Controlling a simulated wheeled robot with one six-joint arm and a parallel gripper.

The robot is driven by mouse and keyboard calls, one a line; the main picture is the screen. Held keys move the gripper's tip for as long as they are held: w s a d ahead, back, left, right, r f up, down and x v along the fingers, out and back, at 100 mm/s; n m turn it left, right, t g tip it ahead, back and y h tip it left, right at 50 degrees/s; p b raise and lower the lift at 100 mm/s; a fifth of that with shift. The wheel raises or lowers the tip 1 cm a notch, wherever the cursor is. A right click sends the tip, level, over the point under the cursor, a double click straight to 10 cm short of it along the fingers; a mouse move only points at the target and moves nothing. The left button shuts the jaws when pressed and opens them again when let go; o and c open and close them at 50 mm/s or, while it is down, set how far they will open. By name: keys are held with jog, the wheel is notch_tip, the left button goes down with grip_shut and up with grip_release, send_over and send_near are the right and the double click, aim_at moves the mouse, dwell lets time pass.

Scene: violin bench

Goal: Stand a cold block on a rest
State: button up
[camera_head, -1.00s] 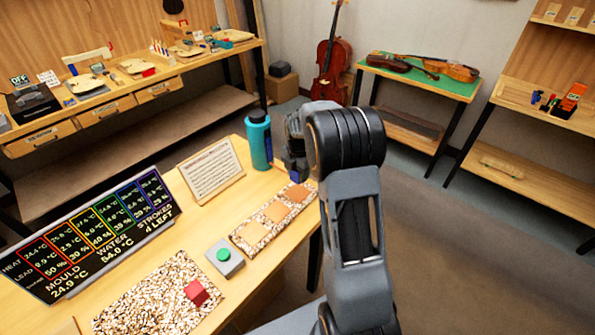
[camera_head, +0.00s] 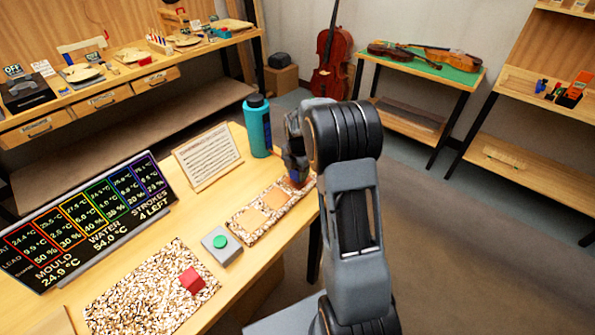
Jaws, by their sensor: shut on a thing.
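My gripper (camera_head: 297,168) points down over the far right end of a speckled strip (camera_head: 239,234) with tan square pads, such as the middle pad (camera_head: 276,197). It is shut on a small blue block (camera_head: 299,179), mostly hidden by the jaws. The block is at the far pad and covers much of it; I cannot tell whether it touches. A red block (camera_head: 192,281) sits on a larger speckled mat (camera_head: 135,300) at the near left.
A teal bottle (camera_head: 258,130) stands close left of my gripper. A score-like card (camera_head: 208,157) leans behind the strip. A green-button box (camera_head: 221,245) sits between strip and mat. A dark readout board (camera_head: 85,222) stands at left. The table's right edge is close to the strip.

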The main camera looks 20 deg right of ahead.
jog(key=shift+f+b, duration=0.35)
jog(key=shift+f, duration=0.2)
jog(key=o, duration=1)
jog(key=shift+r, duration=0.15)
notch_tip(320, 180, up, 14)
jog(key=shift+f, duration=0.2)
